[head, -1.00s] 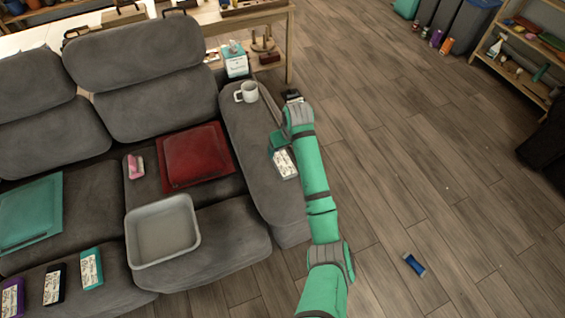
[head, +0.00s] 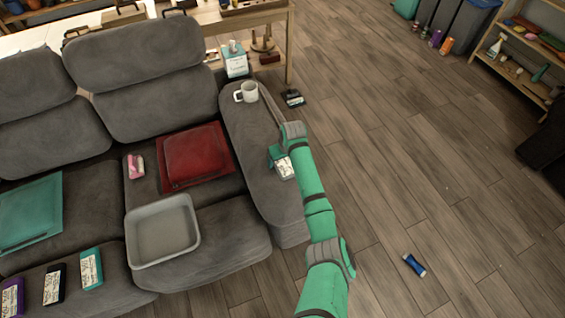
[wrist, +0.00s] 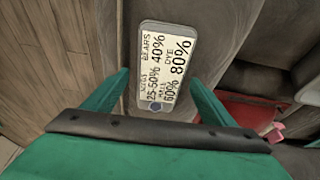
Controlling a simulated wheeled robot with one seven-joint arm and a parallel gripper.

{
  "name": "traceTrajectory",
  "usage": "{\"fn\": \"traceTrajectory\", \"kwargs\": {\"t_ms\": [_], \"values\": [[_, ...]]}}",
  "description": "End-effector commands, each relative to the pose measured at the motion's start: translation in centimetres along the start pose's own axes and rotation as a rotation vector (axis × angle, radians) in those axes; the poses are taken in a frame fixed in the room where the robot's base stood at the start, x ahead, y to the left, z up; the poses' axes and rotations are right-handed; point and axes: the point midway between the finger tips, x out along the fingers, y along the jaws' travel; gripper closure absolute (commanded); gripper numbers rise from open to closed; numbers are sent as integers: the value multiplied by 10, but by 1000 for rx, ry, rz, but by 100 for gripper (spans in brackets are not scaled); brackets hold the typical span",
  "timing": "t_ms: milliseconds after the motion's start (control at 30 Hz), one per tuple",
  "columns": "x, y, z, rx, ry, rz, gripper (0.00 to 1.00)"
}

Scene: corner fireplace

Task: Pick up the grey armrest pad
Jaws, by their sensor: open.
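The grey armrest pad (head: 286,169) lies on the sofa's right armrest. It has a white label with dark print, and my gripper hides part of it in the head view. In the wrist view the pad (wrist: 166,62) is a rounded grey rectangle with its label facing me. My green gripper (wrist: 160,77) is open and empty. Its fingertips stand on either side of the pad's near half in that view. I cannot tell whether they touch it or are still above it.
A white mug (head: 247,92) stands at the armrest's far end. On the seats are a red cushion (head: 193,156), a grey tray (head: 163,261) and a pink item (head: 135,166).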

Motion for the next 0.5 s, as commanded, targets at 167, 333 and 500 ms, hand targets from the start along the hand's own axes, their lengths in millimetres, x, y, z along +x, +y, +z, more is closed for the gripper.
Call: {"fn": "traceTrajectory", "kwargs": {"t_ms": [167,333,500], "values": [[1,0,0,0,0,0,22],[1,0,0,0,0,0,51],[1,0,0,0,0,0,67]]}}
